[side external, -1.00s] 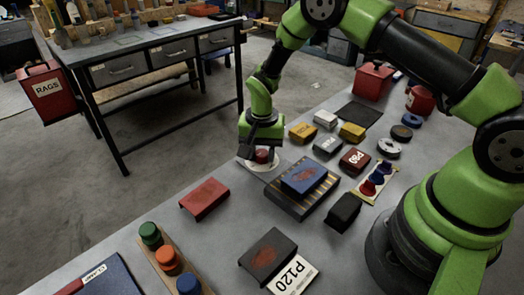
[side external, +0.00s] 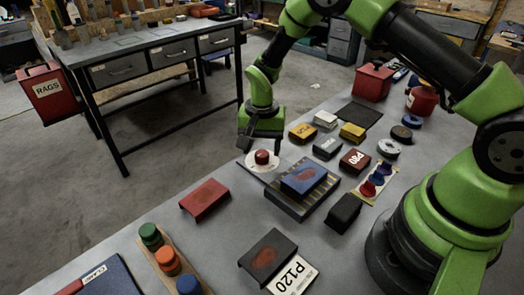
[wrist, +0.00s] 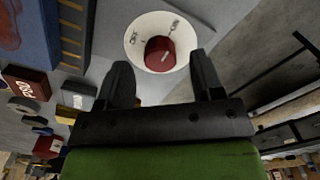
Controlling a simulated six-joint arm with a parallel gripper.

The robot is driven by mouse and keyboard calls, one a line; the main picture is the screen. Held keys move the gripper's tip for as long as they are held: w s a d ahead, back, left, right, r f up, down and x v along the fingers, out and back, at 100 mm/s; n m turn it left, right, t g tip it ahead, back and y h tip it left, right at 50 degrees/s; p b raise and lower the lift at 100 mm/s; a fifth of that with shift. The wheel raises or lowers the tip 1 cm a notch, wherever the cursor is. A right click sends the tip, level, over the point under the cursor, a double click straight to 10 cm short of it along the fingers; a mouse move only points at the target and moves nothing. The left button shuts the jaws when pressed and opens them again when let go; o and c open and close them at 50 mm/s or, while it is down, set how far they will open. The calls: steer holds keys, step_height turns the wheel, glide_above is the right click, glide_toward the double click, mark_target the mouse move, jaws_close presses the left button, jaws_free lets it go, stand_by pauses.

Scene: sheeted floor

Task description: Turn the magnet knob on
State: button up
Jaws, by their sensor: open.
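The red magnet knob (side external: 262,156) stands on a round white dial plate (side external: 250,159) at the table's far edge. In the wrist view the knob (wrist: 159,54) sits on the white dial (wrist: 146,23) with small dark lettering, hard to read. A short pale mark shows on its top; I cannot tell which label it points to. My gripper (side external: 261,143) is above the knob with its fingers apart and nothing between them. In the wrist view the open fingers (wrist: 162,66) lie either side of the knob's near part, apart from it.
A blue sanding block (side external: 304,176) lies on a striped base just right of the dial. A red block (side external: 205,198) lies nearer the camera. Several small blocks, including a yellow one (side external: 303,132), stand to the right. Bare table surrounds the red block.

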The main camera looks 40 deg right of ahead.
step_height(320, 180, up, 8)
steer(key=shift+f, duration=0.15)
stand_by(0.3)
step_height(320, 180, up, 10)
steer(key=n+t, duration=0.1)
steer(key=t, duration=0.1)
glide_above(262, 153)
steer(key=s, duration=0.3)
steer(key=s+a+r+n+t+y, duration=0.1)
steer(key=s+r+n+t, duration=0.1)
steer(key=s+r, duration=0.3)
steer(key=s+r+n+t+y, duration=0.1)
steer(key=s+r+n+t, duration=0.2)
steer(key=s, duration=1.1)
step_height(262, 153, up, 2)
steer(key=shift+s+a+r, duration=0.1)
steer(key=shift+s+a, duration=0.15)
steer(key=shift+a, duration=0.1)
